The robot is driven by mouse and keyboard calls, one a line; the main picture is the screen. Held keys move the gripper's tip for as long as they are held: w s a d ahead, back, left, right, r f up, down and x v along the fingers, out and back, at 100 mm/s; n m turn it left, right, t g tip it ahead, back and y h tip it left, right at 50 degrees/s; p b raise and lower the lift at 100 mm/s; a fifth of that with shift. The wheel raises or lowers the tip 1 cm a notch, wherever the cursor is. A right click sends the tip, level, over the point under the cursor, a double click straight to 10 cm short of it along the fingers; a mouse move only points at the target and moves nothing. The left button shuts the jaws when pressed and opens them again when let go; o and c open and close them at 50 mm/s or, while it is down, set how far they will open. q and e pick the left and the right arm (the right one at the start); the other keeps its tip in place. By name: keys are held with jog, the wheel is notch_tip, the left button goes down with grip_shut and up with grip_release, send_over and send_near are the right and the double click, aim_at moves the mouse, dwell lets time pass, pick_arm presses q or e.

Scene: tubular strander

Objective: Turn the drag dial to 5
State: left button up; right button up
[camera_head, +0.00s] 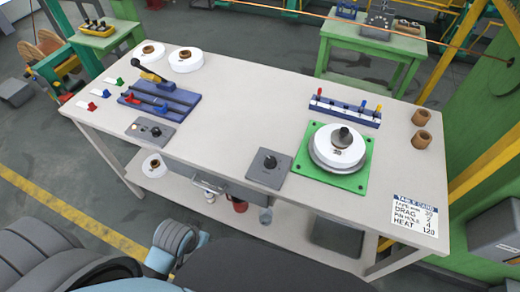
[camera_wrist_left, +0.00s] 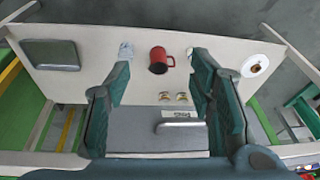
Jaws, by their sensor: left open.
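A card (camera_head: 414,215) at the right front lists DRAG, seemingly with a 2. My left gripper (camera_wrist_left: 160,75) is open and empty in the left wrist view, low in front of the bench, with the drawer and lower shelf beyond its fingers. The dial is not in that view. My right gripper is not in view.
A drawer with a handle (camera_head: 208,187) hangs under the bench front. The lower shelf holds a red mug (camera_wrist_left: 157,60) and a white roll (camera_wrist_left: 255,66). A white reel (camera_head: 335,148) stands on the green plate (camera_head: 345,182). The bench middle is clear.

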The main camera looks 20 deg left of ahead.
pick_arm(q)
jog(key=w+d+r+n, duration=0.2)
jog(key=w+r+n, duration=0.2)
jog(key=w+n, duration=0.5)
jog(key=n+g+h, duration=0.1)
jog(key=n+g, duration=0.1)
jog(key=n, duration=0.8)
send_near(271, 160)
jog(key=s+a+f, duration=0.1)
jog(key=a, duration=0.1)
jog(key=s+a+f, duration=0.1)
jog(key=s+f, duration=0.1)
jog(key=shift+s+a+p, duration=0.25)
jog(key=shift+a+p, duration=0.1)
jog(key=shift+p, duration=0.05)
jog(key=w+d+r+n+g, duration=0.1)
jog(key=w+d+r+n, duration=0.35)
jog(key=r, duration=0.35)
jog(key=shift+n, duration=0.55)
jog(key=f+b, duration=0.1)
jog(key=f, duration=0.3)
jog(key=f+b, duration=0.2)
jog(key=f, duration=0.3)
jog(key=a+f+b, duration=0.1)
jog(key=f, duration=0.4)
jog(key=shift+s+f, duration=0.1)
jog(key=shift+f, duration=0.05)
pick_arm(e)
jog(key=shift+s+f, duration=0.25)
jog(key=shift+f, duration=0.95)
